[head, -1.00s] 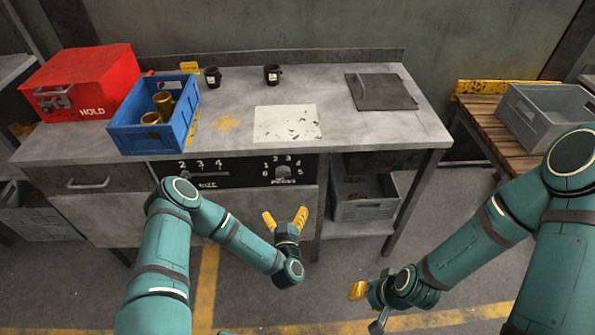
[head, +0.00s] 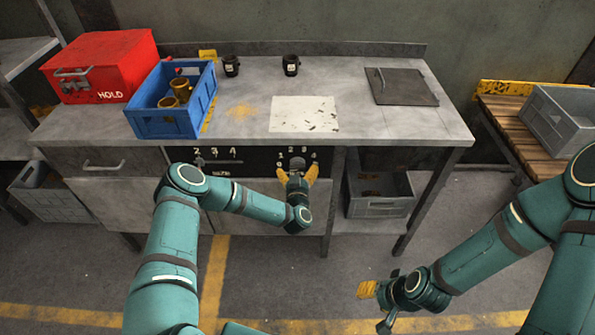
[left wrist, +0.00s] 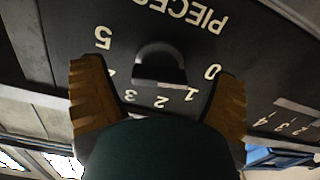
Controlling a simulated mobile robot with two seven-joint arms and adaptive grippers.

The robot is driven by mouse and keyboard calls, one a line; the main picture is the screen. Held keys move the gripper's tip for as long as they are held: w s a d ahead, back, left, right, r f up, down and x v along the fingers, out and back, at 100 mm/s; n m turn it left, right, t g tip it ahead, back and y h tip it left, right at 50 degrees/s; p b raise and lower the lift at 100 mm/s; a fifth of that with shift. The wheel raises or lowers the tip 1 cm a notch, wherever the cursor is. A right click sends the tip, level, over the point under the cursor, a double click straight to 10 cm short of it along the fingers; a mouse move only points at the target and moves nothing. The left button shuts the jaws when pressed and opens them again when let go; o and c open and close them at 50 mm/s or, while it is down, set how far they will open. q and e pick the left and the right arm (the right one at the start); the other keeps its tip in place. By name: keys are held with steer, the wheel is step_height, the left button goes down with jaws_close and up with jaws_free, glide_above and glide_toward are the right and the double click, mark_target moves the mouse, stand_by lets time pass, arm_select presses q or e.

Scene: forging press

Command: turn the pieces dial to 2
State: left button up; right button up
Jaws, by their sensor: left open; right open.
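The pieces dial (head: 297,163) is a dark knob on the black panel at the front of the bench, with white numbers around it. In the left wrist view the knob (left wrist: 160,62) shows upside down, under the word PIECES, with 5, 0, 1, 2 and 3 readable. The 4 is partly hidden by a finger. I cannot clearly tell which number it points at. My left gripper (head: 297,175) is open, its yellow fingers on either side of the knob, with gaps visible between fingers and knob. My right gripper (head: 372,305) is open and empty, low over the floor.
Another control with numbers (head: 213,163) is left of the dial on the panel. On the bench stand a red HOLD box (head: 100,68), a blue crate (head: 165,125) with brass parts, and two black cups. A grey bin (head: 380,207) sits on the shelf below right.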

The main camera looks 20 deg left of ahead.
arm_select(q)
steer(key=c, duration=1.2)
steer(key=shift+m, duration=0.4)
steer(key=m+p, duration=0.1)
steer(key=m, duration=0.2)
steer(key=shift+r, duration=0.1)
steer(key=m+p, duration=0.1)
steer(key=m, duration=0.2)
steer(key=shift+m, duration=0.3)
steer(key=m, duration=0.3)
steer(key=shift+m, duration=0.3)
steer(key=shift+a+m+b, duration=0.15)
steer(key=shift+m+b, duration=0.7)
steer(key=shift+m, duration=1.55)
